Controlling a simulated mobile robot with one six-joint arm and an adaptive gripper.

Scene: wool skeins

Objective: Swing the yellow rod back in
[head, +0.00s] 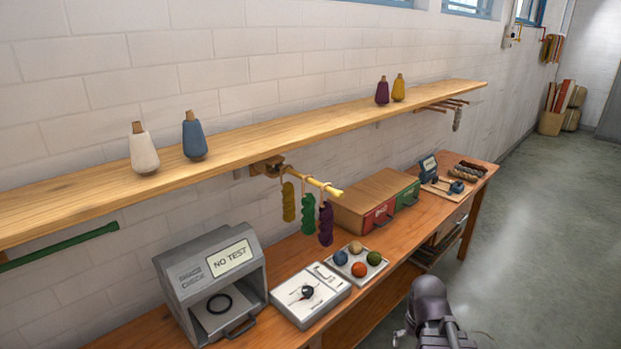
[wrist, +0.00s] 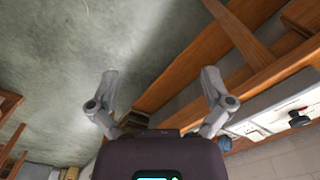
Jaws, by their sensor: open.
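The yellow rod (head: 326,186) is mounted under the wooden wall shelf and sticks out over the workbench in the head view. An olive skein (head: 289,202), a green skein (head: 308,214) and a purple skein (head: 326,224) hang from it. The rod's free tip is bare. My arm shows at the lower right of the head view, apart from the rod. My gripper (wrist: 158,88) is open and empty in the wrist view, with floor and bench parts beyond its fingers. The rod does not show in the wrist view.
Below the rod, the workbench (head: 288,258) holds a grey "NO TEST" box (head: 212,280), a dial device (head: 310,294), a tray of wool balls (head: 340,262), and red and green drawers (head: 378,200). The floor at right is open.

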